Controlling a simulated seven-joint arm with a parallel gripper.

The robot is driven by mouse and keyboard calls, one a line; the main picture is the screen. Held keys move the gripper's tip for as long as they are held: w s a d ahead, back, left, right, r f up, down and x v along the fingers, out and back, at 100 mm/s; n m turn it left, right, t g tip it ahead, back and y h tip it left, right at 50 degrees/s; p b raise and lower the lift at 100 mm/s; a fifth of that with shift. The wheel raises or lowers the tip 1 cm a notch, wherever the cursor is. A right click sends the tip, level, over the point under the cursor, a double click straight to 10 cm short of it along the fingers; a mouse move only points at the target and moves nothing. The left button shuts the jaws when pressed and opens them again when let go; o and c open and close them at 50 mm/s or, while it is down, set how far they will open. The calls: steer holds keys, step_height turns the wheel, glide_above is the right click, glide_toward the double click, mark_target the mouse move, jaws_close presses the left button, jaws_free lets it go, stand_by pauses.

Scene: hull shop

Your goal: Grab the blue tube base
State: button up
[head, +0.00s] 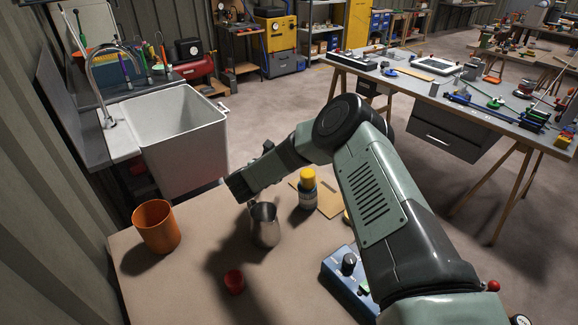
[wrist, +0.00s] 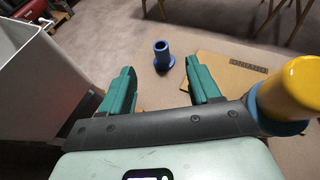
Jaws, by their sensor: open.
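The blue tube base (wrist: 163,57) is a short blue tube with a wider flange, standing on the brown table in the wrist view. It lies just beyond the fingertips, roughly midway between them. My gripper (wrist: 159,68) is open, its two green fingers apart with nothing between them. In the head view my gripper (head: 238,190) is over the table's far edge, near a metal pitcher. I cannot make out the tube base in the head view; my arm and gripper may hide it.
A yellow-capped bottle (head: 307,190) stands close to my gripper, right of it in the wrist view (wrist: 292,88). A white sink (head: 180,135) stands beyond.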

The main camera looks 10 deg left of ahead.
steer(key=w+f, duration=0.2)
steer(key=w+d+f, duration=0.1)
steer(key=w+f, duration=0.1)
steer(key=shift+x, duration=3.15)
steer(key=shift+w+a+r, duration=0.1)
steer(key=shift+a+r, duration=0.05)
jaws_close()
